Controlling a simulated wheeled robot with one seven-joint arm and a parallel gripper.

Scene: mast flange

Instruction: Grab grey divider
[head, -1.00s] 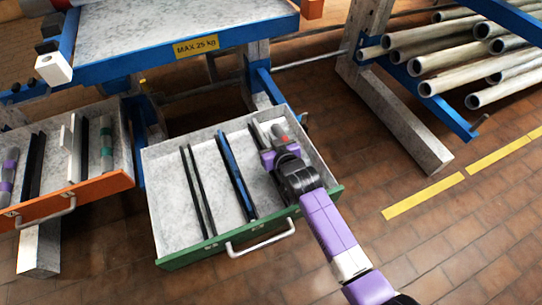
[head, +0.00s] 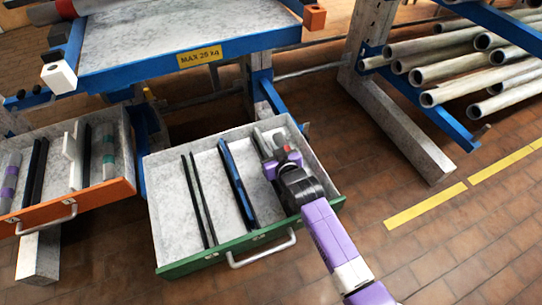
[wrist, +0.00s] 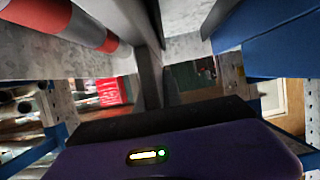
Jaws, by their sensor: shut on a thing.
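The green-fronted drawer (head: 165,266) stands open. My gripper (head: 272,158) is inside its right part, reaching in from the front right, and is shut on the grey divider (head: 261,143). The divider's far end shows just past the fingers; the rest is hidden by my gripper. In the wrist view a dark grey bar (wrist: 150,75), which looks like the divider, rises from between the jaws. I cannot tell whether it is clear of the drawer floor.
A blue divider (head: 236,180) and two thin black dividers (head: 198,200) stand to the left in the drawer. A red-banded cylinder (wrist: 70,18) is close by in the wrist view. An orange-fronted drawer (head: 100,198) is at left. Pipes (head: 460,70) lie on a rack at right.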

